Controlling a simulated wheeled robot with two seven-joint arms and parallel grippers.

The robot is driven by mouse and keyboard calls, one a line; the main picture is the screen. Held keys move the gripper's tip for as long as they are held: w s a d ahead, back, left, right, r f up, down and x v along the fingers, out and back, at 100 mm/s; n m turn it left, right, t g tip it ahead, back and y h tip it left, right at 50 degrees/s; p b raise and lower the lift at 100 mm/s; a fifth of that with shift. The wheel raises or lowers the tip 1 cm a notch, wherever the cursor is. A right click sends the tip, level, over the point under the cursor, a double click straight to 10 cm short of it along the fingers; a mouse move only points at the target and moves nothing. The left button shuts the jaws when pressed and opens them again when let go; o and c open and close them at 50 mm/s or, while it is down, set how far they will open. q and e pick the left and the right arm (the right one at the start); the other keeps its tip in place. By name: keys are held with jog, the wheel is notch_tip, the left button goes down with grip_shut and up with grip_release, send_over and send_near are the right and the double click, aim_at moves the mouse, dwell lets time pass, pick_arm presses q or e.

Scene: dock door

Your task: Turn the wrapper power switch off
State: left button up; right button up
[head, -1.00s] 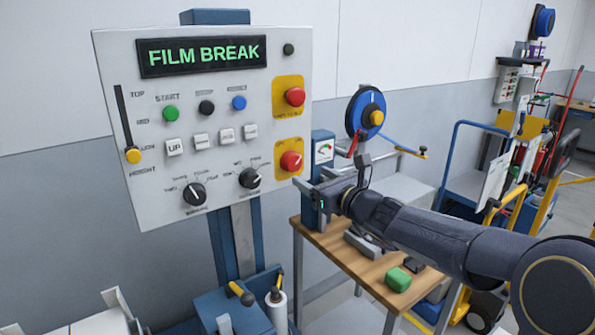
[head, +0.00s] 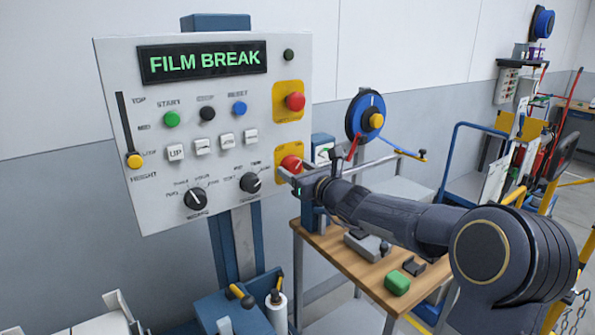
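The wrapper control panel (head: 140,80) is a light grey box on a blue post, with a display reading FILM BREAK (head: 203,61). At its lower right a red rotary switch (head: 291,162) sits on a yellow plate; it looks like the power switch, but its label is hidden or too small to read. My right gripper (head: 284,174) is at the switch's lower edge, its fingers overlapping the lower part of the plate. I cannot tell whether it touches the knob or how far apart the fingers are. My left gripper is not in view.
A red mushroom button (head: 295,101) is on another yellow plate above. Two black dials (head: 195,198) and a yellow-knobbed slider (head: 134,161) are on the panel. A wooden-topped table (head: 345,268) with a green block (head: 397,282) stands under my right arm. A blue reel (head: 362,115) hangs behind.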

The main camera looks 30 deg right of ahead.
jog(key=c, duration=0.7)
jog(key=shift+f+n+b, duration=0.2)
jog(key=shift+n+b, duration=0.3)
jog(key=shift+b, duration=0.35)
jog(key=n+b, duration=0.5)
jog(key=shift+b, duration=0.35)
jog(key=n+b, duration=0.4)
jog(key=n, duration=0.1)
jog(key=n+b, duration=0.2)
jog(key=n, duration=0.1)
jog(key=shift+d+r+n, duration=0.1)
jog(key=shift+r+n, duration=0.05)
jog(key=shift+n, duration=0.25)
jog(key=shift+r+n+b, duration=0.1)
jog(key=shift+n+b, duration=0.7)
jog(key=shift+n, duration=0.8)
